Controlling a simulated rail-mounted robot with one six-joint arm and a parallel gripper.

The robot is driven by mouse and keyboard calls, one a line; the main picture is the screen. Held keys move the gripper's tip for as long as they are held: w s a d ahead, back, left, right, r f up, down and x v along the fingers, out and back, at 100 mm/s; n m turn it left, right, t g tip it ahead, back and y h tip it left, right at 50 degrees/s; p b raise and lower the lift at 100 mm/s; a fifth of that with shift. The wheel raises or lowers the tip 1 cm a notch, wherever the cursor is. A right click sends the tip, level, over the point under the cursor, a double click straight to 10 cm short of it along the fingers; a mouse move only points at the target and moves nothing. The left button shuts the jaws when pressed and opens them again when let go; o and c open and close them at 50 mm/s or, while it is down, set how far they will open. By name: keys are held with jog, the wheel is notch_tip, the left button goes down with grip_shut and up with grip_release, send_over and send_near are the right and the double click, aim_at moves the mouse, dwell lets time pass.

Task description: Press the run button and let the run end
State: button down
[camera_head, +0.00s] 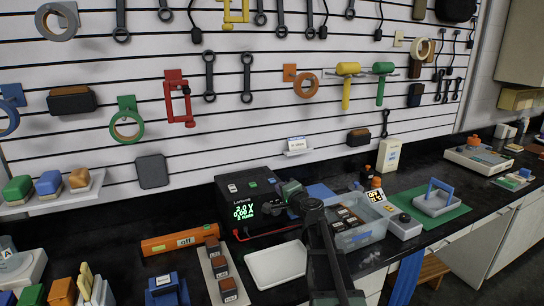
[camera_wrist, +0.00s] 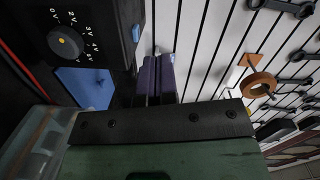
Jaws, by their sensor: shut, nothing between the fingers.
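The black power supply (camera_head: 258,208) stands on the bench against the slatted wall. Its lit green display (camera_head: 243,210) reads about 2.0 V, 0.00 A and 2 runs. Small coloured buttons sit along its upper front, one of them blue (camera_head: 271,181); I cannot tell which is the run button. My gripper (camera_head: 290,190) is close in front of the supply's right side and hides part of it. In the wrist view, my shut, empty fingers (camera_wrist: 160,78) are right of the supply's voltage knob (camera_wrist: 66,43) and a blue button (camera_wrist: 136,33); contact is unclear.
An orange tube (camera_head: 180,241) marked off and a holder with dark blocks (camera_head: 228,289) are left of my arm. A white tray (camera_head: 277,265) lies in front of the supply. A clear bin (camera_head: 362,236) and a grey device (camera_head: 404,226) stand right. Tools hang on the wall.

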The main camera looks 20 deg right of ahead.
jog(key=w+r+n+g+y+p, duration=0.1)
jog(key=w+r+n+g+p, duration=0.35)
jog(key=w+r+p, duration=0.95)
jog(key=n+g+h+p, duration=0.1)
jog(key=n+g, duration=0.1)
jog(key=g, duration=0.2)
send_over(274, 180)
notch_tip(274, 180, down, 6)
jog(key=shift+w+t, duration=0.15)
jog(key=shift+t, duration=0.1)
notch_tip(274, 180, down, 9)
jog(key=b, duration=0.8)
jog(key=shift+r+b, duration=0.15)
jog(key=shift+b, duration=0.2)
jog(key=shift+f+b, duration=0.45)
